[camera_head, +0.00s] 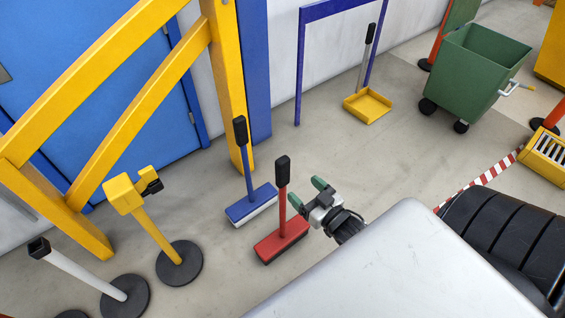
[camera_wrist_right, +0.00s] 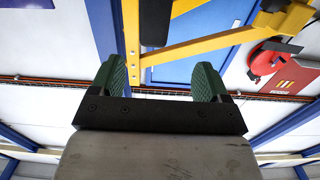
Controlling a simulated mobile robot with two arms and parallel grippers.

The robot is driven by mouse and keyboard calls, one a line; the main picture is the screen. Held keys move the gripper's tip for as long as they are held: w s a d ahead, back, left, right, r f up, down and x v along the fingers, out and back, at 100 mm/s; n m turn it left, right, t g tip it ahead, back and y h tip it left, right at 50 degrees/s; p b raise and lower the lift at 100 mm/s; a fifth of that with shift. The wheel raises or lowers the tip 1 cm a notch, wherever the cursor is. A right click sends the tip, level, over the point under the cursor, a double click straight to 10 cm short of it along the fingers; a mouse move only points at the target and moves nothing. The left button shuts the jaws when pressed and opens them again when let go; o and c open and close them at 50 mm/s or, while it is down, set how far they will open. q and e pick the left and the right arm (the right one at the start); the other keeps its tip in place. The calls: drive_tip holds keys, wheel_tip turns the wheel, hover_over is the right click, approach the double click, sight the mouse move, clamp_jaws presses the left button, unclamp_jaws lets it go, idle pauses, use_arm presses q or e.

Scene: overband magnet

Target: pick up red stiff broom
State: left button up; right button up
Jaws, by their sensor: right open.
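The red stiff broom (camera_head: 282,241) stands upright on the floor in the head view, with a red head, a red handle and a black grip on top. My right gripper (camera_head: 308,193) is open and empty just right of the handle, its green-padded fingers pointing towards it and apart from it. In the right wrist view the two fingers (camera_wrist_right: 159,78) are spread wide. A black grip (camera_wrist_right: 155,22) shows beyond them, between their lines; I cannot tell which broom it belongs to. My left gripper is not in view.
A blue broom (camera_head: 250,205) stands close behind the red one, to the left. A yellow post (camera_head: 155,235) on a round black base stands further left, near a yellow frame (camera_head: 233,90). A yellow dustpan (camera_head: 368,106) and green wheeled bin (camera_head: 470,75) are at the back.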

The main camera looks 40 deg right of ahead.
sight(286, 166)
drive_tip(key=w, duration=0.4)
drive_tip(key=w+b, duration=0.1)
drive_tip(key=w, duration=0.1)
drive_tip(key=shift+a+r, duration=0.1)
drive_tip(key=shift+r, duration=0.15)
drive_tip(key=shift+w+d+r+b, duration=0.1)
drive_tip(key=shift+w+b, duration=0.1)
drive_tip(key=shift+w, duration=0.35)
drive_tip(key=shift+w+d+r+b, duration=0.1)
drive_tip(key=shift+w+b, duration=0.1)
drive_tip(key=shift+w, duration=1.45)
drive_tip(key=shift+w+b, duration=0.3)
drive_tip(key=c, duration=1.2)
drive_tip(key=shift+r, duration=0.1)
drive_tip(key=shift+c, duration=0.4)
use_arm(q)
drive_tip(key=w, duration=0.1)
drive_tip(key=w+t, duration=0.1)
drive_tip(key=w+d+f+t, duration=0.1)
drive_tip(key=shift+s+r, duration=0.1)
use_arm(e)
drive_tip(key=shift+r, duration=0.1)
